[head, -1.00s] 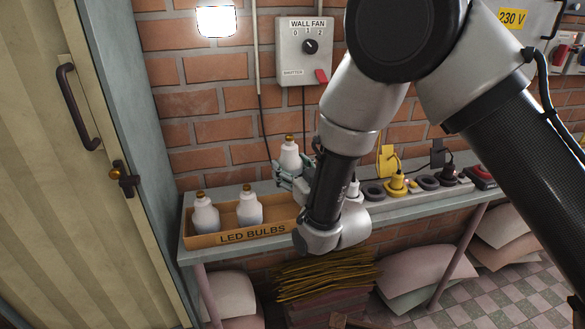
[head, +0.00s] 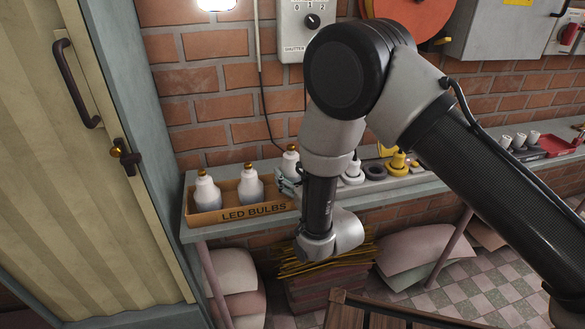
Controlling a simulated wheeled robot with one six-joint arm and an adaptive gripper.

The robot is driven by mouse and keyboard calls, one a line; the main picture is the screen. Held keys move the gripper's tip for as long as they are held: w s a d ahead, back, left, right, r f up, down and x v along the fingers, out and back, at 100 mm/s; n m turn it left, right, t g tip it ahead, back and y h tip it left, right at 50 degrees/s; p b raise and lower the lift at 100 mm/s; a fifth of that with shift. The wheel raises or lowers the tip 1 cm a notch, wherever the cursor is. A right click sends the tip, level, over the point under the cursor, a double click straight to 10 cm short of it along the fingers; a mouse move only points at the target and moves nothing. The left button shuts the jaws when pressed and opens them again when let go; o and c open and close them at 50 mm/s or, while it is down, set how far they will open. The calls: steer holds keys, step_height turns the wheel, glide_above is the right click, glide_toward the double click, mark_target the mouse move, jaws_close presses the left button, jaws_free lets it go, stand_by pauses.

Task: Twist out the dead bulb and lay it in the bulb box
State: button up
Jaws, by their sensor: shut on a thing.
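My gripper (head: 288,184) is shut on a white bulb (head: 291,161), brass cap up, at the right end of the bulb box. My arm hides most of the fingers and the bulb's lower part. The bulb box (head: 205,219), an open brown carton marked LED BULBS, stands on the left end of the grey shelf. Two like bulbs stand cap up in it, one at the left (head: 207,194) and one in the middle (head: 250,187). I cannot tell whether the held bulb touches the box.
The shelf (head: 420,186) carries a white plug (head: 353,170), a yellow plug (head: 398,163) and, farther right, a red tray (head: 562,146). A lit wall lamp (head: 216,4) and a switch box (head: 300,32) are above. A door (head: 60,170) stands left. Incense sticks (head: 300,266) lie below.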

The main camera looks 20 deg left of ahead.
steer(key=shift+f, duration=0.3)
steer(key=o, duration=1)
